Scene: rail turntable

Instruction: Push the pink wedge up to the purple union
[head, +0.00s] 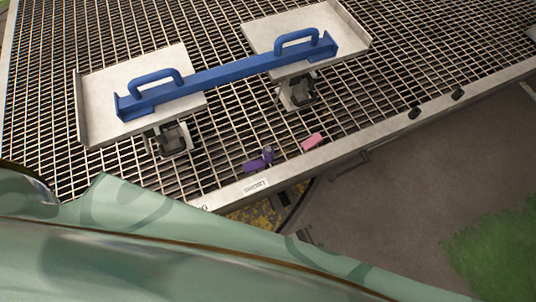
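The pink wedge (312,141) is a small block lying on the metal grating near its front edge. The purple union (256,164) lies on the grating to the left of the wedge and slightly nearer, with a paler, upright-looking part at its right end. A clear gap of bare grating separates the two. Neither of my grippers can be made out in the head view.
A blue bar (225,75) with two handles lies across two pale trays (97,110) (262,32) behind the pieces. Dark brackets (172,138) (298,92) show below the trays. The grating's front rail (345,150) runs close by; dark ground lies beyond it.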

